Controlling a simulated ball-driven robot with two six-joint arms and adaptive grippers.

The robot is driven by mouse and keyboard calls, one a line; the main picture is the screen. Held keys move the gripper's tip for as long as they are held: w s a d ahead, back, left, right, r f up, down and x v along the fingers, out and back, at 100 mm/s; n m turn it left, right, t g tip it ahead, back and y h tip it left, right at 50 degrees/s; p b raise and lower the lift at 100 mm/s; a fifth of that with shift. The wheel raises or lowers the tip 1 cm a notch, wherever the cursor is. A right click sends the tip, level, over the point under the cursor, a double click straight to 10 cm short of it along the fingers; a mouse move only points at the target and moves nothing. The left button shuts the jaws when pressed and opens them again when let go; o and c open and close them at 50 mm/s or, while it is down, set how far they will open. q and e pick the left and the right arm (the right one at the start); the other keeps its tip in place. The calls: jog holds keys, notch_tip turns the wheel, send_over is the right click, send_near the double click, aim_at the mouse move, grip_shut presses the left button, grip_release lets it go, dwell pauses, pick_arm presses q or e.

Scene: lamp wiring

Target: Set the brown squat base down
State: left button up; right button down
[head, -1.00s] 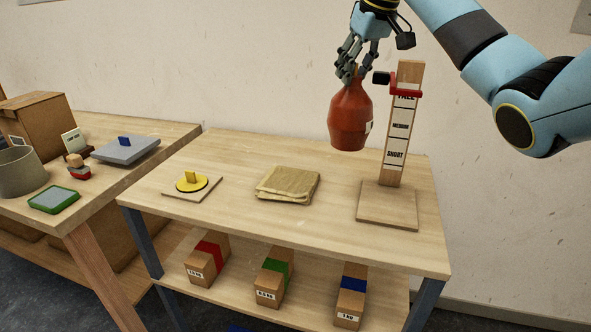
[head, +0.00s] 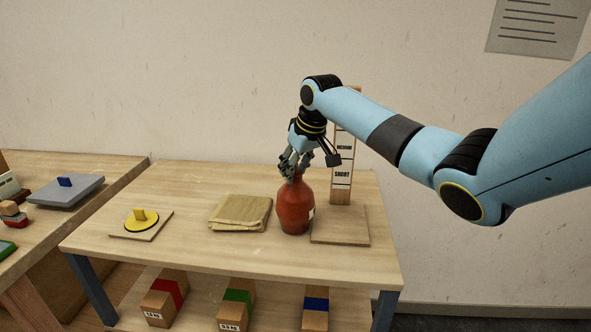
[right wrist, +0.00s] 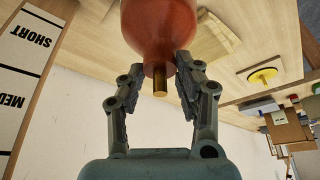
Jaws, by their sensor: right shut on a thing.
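The brown squat base (head: 295,207) is a reddish-brown, bottle-shaped body with a narrow neck and a pale label on its right side. In the head view it is upright at the table top, between the folded cloth and the height gauge; whether its bottom touches the wood I cannot tell. My right gripper (head: 291,170) is shut on its neck from above. In the right wrist view the fingers (right wrist: 160,75) flank the neck of the base (right wrist: 160,30), and a brass stem sticks out between them. My left gripper is not in view.
The height gauge (head: 341,188) stands just right of the base on its wooden foot (head: 340,228). The folded cloth (head: 240,212) lies close on the left. A yellow disc (head: 140,219) on a board is farther left. Colored-band blocks (head: 237,308) sit on the shelf below. The table front is clear.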

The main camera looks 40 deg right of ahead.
jog(key=shift+f, duration=0.3)
jog(key=c, duration=1.2)
grip_release()
jog(key=shift+f, duration=0.1)
jog(key=shift+o, duration=1.4)
